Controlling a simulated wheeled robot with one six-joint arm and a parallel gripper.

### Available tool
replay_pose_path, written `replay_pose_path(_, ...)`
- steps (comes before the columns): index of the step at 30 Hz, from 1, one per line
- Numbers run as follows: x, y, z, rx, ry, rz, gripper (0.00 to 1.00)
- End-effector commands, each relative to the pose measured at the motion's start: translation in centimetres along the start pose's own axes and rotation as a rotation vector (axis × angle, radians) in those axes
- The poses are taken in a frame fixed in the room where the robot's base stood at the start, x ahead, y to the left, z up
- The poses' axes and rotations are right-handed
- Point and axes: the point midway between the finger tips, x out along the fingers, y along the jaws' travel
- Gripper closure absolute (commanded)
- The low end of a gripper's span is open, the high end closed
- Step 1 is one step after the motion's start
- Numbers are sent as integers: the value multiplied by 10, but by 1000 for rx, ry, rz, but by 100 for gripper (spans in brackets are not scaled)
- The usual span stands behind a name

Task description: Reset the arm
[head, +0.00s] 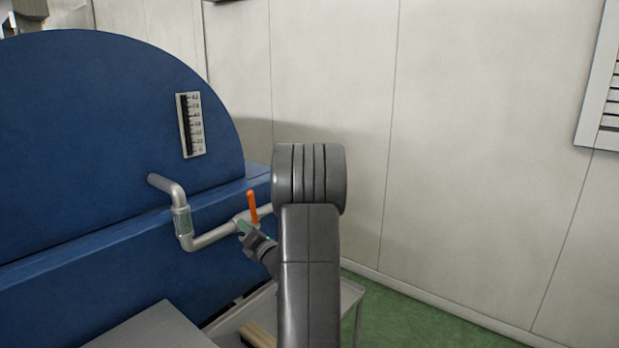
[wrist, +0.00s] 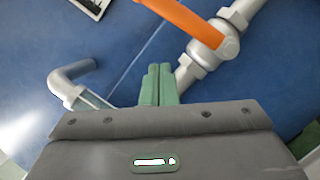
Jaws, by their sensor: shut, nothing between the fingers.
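My gripper (wrist: 157,84) shows in the wrist view with its two green fingers side by side, shut and empty. In the head view my gripper (head: 242,226) is small and partly hidden by my arm, close to the pipe under an orange lever. The orange valve lever (head: 252,207) stands upright on the pipe in the head view. In the wrist view the lever (wrist: 187,18) lies above and to the right of the fingertips, apart from them in the picture.
A silver pipe (head: 183,233) bends out of the big blue machine (head: 90,130). A scale plate (head: 190,125) is on the machine's face. A metal table (head: 352,296) stands low behind my arm. A pale wall (head: 470,150) and green floor (head: 420,320) lie to the right.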

Motion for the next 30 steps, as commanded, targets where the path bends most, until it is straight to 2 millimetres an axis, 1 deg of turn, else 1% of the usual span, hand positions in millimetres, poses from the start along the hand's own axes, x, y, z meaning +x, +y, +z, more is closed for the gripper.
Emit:
replay_pose_path(1, -1, -2, -3, -18, 0, 6, 100)
replay_pose_path(6, -1, -2, -5, -56, 0, 16, 100)
replay_pose_path(19, -1, 0, -2, -47, 0, 13, 100)
replay_pose_path(23, 1, 3, 4, 6, 0, -2, 100)
replay_pose_path(30, -3, 3, 25, 155, 7, -43, 100)
